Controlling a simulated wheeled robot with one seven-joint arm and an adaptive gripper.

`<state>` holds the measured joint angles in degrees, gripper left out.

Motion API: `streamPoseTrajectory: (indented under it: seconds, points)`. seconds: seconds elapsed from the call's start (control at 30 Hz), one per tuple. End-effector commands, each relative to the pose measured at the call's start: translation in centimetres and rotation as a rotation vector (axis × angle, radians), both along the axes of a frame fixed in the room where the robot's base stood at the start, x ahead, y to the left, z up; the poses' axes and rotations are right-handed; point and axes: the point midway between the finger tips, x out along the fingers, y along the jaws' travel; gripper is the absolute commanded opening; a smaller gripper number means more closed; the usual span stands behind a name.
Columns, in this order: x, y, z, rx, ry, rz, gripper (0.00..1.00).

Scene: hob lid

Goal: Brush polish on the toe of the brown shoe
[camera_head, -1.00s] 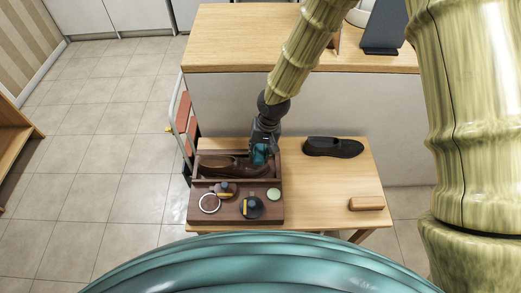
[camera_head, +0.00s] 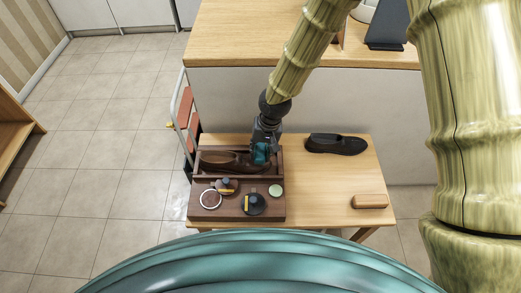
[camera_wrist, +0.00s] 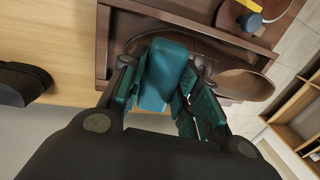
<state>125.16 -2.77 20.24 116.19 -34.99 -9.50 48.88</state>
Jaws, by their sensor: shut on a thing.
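The brown shoe (camera_head: 222,161) lies in the rear compartment of a dark wooden box (camera_head: 236,212) on the table. In the wrist view the shoe (camera_wrist: 243,84) lies beyond my fingers, partly hidden by them. My gripper (camera_head: 261,158) is over the right end of that compartment, pointing down. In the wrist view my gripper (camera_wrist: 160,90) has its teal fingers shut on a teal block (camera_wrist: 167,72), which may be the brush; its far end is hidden. I cannot tell whether the block touches the shoe.
A dark shoe (camera_head: 336,144) and a wood-backed brush (camera_head: 369,201) lie on the table (camera_head: 325,190). The box's front part holds a ringed tin (camera_head: 210,199), a dark tin (camera_head: 254,205) and a green disc (camera_head: 275,190). A higher counter (camera_head: 235,40) stands behind. The table's middle right is clear.

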Motion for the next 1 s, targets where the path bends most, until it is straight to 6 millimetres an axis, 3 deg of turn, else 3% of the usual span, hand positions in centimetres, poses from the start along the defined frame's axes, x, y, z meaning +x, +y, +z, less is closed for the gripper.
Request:
streamPoseTrajectory:
  seconds: [1.0]
  points:
    - [0.0,0.3,-1.5,0.000,0.000,0.000,0.13]
